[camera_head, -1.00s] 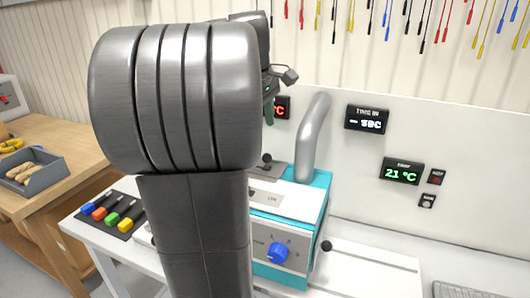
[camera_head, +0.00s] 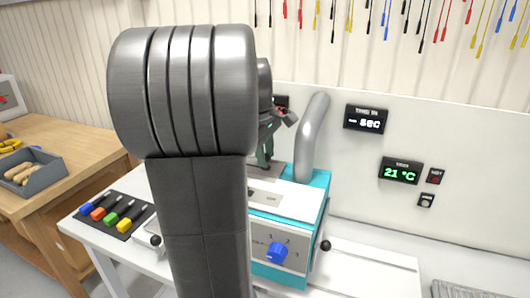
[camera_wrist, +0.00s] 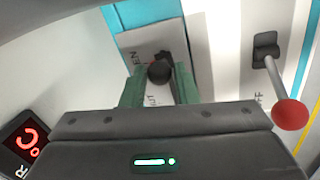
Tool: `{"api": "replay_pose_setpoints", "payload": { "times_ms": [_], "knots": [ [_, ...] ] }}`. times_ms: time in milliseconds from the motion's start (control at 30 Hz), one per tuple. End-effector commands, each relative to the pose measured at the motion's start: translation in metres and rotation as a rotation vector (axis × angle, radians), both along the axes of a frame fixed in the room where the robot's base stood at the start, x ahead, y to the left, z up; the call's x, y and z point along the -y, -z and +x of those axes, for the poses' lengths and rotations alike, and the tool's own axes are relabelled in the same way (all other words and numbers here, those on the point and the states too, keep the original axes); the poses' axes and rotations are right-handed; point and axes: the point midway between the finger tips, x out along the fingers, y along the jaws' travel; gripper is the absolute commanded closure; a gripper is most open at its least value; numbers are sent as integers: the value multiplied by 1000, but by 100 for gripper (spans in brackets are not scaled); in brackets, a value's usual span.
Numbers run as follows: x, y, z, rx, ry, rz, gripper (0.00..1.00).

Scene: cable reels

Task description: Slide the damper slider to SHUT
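The damper slider's round black knob (camera_wrist: 159,72) stands on a grey plate (camera_wrist: 140,50) in the wrist view. Part of a word ending in "EN" shows on the plate above it and "UT" below it. My gripper (camera_wrist: 160,85) has its two green fingers apart, one on each side of the knob; I cannot tell whether they touch it. In the head view my gripper (camera_head: 265,160) is low over the back of the teal machine (camera_head: 273,273), partly behind my arm, and the knob is hidden there.
A lever with a red ball (camera_wrist: 290,114) stands right of my gripper in the wrist view. A grey duct (camera_head: 312,137) rises just right of my gripper. A blue dial (camera_head: 277,253) is on the machine's front.

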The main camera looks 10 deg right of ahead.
Motion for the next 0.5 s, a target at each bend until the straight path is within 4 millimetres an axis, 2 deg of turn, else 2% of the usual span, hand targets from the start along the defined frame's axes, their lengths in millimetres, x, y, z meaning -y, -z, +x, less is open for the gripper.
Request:
{"api": "replay_pose_setpoints", "payload": {
  "times_ms": [33,100,133,333,500],
  "knots": [
    [0,0,0,0,0,0,83],
    [0,0,0,0,0,0,97],
    [0,0,0,0,0,0,100],
    [-4,-1,3,-1,-2,0,100],
    [-29,-3,20,-1,-6,1,100]
  ]
}}
